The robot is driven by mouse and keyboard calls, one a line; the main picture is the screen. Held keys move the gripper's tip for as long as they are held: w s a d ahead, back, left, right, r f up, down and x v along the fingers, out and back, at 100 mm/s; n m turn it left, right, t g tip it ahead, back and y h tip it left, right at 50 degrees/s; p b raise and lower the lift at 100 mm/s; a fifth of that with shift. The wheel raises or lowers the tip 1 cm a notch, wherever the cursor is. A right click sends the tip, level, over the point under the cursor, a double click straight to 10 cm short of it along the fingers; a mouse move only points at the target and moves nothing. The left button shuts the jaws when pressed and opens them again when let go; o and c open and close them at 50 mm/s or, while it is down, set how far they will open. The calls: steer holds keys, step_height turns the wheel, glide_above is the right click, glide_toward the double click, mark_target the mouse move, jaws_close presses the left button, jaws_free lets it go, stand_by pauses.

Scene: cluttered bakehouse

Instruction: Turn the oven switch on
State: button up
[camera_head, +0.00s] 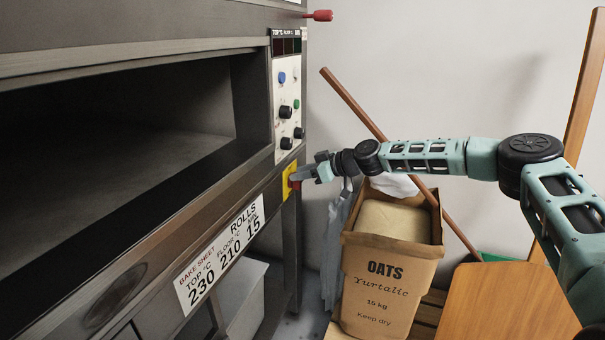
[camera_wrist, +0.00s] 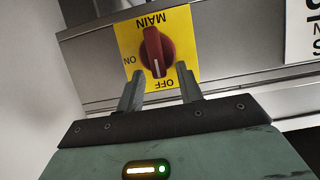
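The oven switch (camera_wrist: 155,48) is a dark red knob on a yellow plate (camera_wrist: 186,30) marked MAIN, ON and OFF, seen upside down in the wrist view. The knob's white mark sits at the end towards OFF. My gripper (camera_wrist: 160,70) is open, its two fingers apart in front of the plate, with the knob lying between and just beyond the tips. Contact cannot be told. In the head view my gripper (camera_head: 303,177) reaches from the right to the yellow plate (camera_head: 286,183) on the oven's front corner, partly covering the red switch (camera_head: 294,185).
The oven (camera_head: 150,170) fills the left, with a control panel (camera_head: 287,100) of knobs and buttons above the switch. A red handle (camera_head: 319,15) sticks out above. An oats sack (camera_head: 385,285), a wooden pole (camera_head: 352,103) and a wooden board (camera_head: 505,300) stand below and around my arm.

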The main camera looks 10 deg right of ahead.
jaws_close()
steer(key=shift+w+d+f+m+g+y+b, duration=0.45)
steer(key=shift+m+y+b, duration=0.85)
steer(key=shift+m, duration=0.95)
steer(key=shift+w+d+f+m+g+y+b, duration=0.3)
steer(key=shift+f+m+g+y+b, duration=0.5)
steer(key=shift+m+b, duration=1.1)
steer(key=shift+w+d+f+m+g+y+b, duration=0.4)
steer(key=shift+m+y+b, duration=0.75)
steer(key=shift+m, duration=1.4)
steer(key=shift+w+a, duration=0.15)
jaws_free()
